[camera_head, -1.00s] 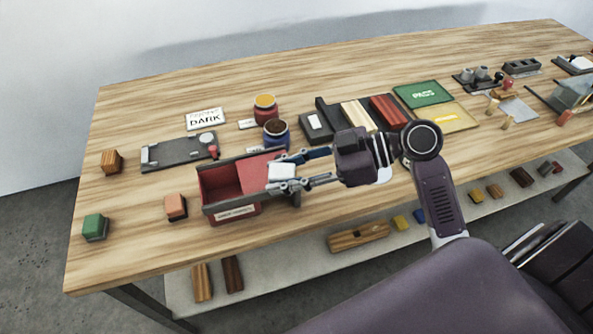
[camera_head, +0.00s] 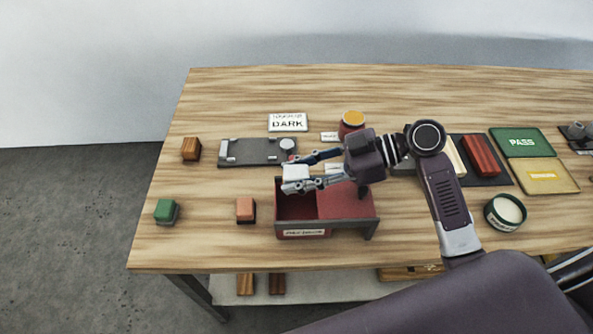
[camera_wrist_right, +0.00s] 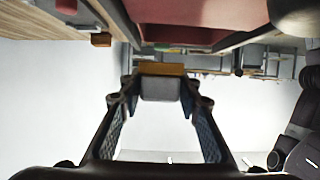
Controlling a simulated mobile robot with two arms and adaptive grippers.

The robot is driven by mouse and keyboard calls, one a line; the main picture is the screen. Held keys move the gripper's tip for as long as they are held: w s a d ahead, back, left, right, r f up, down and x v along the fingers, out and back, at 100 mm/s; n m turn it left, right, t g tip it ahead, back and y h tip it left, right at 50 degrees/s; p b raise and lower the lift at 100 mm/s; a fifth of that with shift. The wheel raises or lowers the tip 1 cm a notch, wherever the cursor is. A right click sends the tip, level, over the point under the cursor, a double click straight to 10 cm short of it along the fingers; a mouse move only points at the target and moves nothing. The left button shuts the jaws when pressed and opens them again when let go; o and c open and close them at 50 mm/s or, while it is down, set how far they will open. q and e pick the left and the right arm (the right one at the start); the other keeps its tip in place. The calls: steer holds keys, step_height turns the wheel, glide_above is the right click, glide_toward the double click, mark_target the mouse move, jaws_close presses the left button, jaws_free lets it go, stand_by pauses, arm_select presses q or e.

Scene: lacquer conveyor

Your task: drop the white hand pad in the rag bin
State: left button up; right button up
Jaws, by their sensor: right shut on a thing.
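The white hand pad (camera_head: 296,173) is held between the fingertips of my right gripper (camera_head: 298,172). In the right wrist view the held pad (camera_wrist_right: 160,88) looks like a grey block between the two fingers, with a yellow-brown strip at its far end. The rag bin appears to be the red box with dark rims and a front label (camera_head: 345,225) near the table's front. Its left part is an open recess, and its right part has a higher red surface. In the head view the pad overlaps the recess's back edge; its height above it is hard to tell. My left gripper is not in view.
A peach block (camera_head: 245,209) stands just left of the bin, with a green block (camera_head: 166,211) farther left. A dark plate (camera_head: 257,152) and a DARK sign (camera_head: 288,122) lie behind. A round green-rimmed tin (camera_head: 505,212) stands to the right.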

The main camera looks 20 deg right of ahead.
steer(key=shift+f+b, duration=0.35)
steer(key=shift+f, duration=0.65)
steer(key=o, duration=1.2)
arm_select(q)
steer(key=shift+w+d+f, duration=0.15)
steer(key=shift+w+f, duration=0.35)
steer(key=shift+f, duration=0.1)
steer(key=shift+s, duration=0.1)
arm_select(e)
steer(key=shift+d, duration=0.15)
steer(key=shift+d, duration=0.3)
steer(key=v, duration=1.1)
steer(key=shift+s+r, duration=0.1)
steer(key=shift+r, duration=0.1)
